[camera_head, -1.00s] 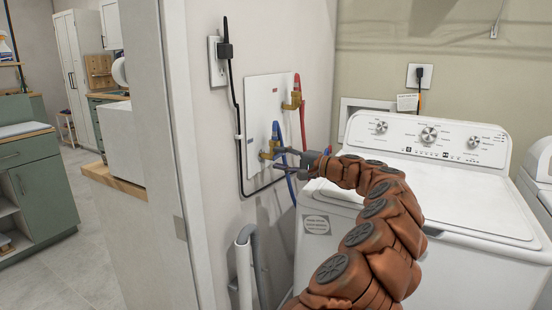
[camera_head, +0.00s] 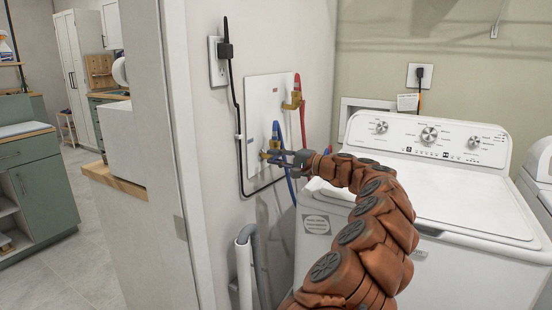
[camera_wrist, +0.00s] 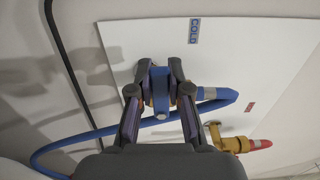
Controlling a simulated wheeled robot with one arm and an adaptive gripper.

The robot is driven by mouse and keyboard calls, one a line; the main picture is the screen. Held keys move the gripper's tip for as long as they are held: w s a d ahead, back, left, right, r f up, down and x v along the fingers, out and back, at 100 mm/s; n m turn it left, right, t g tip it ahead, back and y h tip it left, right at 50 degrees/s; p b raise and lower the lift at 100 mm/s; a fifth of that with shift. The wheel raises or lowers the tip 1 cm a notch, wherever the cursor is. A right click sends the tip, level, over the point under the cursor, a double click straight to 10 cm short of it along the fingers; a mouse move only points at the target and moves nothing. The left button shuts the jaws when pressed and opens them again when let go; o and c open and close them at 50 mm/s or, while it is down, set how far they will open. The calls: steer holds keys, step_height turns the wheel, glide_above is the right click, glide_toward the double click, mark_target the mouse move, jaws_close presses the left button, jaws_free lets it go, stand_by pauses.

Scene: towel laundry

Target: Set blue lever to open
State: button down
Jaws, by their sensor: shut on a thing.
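The blue lever (camera_head: 276,131) sits on the lower brass valve of a white wall panel (camera_head: 259,108) and points up in the head view. My gripper (camera_head: 272,156) reaches it from the right, with its fingers at the valve just below the upper part of the lever. In the wrist view the blue lever (camera_wrist: 160,92) stands between the two fingertips of my gripper (camera_wrist: 160,80), which are shut on it. The fingers and lever hide most of the brass valve body. A "COLD" label (camera_wrist: 194,30) is on the panel nearby.
A red lever (camera_head: 297,82) on a second brass valve is up and right of the blue one. A blue hose (camera_wrist: 95,137) loops beneath my fingers. A black cord (camera_head: 236,110) runs down the wall.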

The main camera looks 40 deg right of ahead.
steer(key=shift+f+b, duration=0.2)
steer(key=shift+b, duration=0.3)
steer(key=f+n+b, duration=0.1)
steer(key=b, duration=0.2)
steer(key=shift+n, duration=0.4)
steer(key=shift+w+d+f+n+b, duration=0.1)
steer(key=shift+d+f+n+b, duration=0.2)
steer(key=shift+n+b, duration=1)
steer(key=shift+w+d+f+n+b, duration=0.1)
steer(key=shift+d+f+n+b, duration=0.25)
steer(key=shift+n+b, duration=1)
steer(key=shift+d+f+n+b, duration=0.15)
steer(key=shift+f+n+b, duration=0.3)
steer(key=shift+n+b, duration=0.85)
steer(key=shift+n, duration=0.45)
steer(key=c, duration=1.1)
jaws_free()
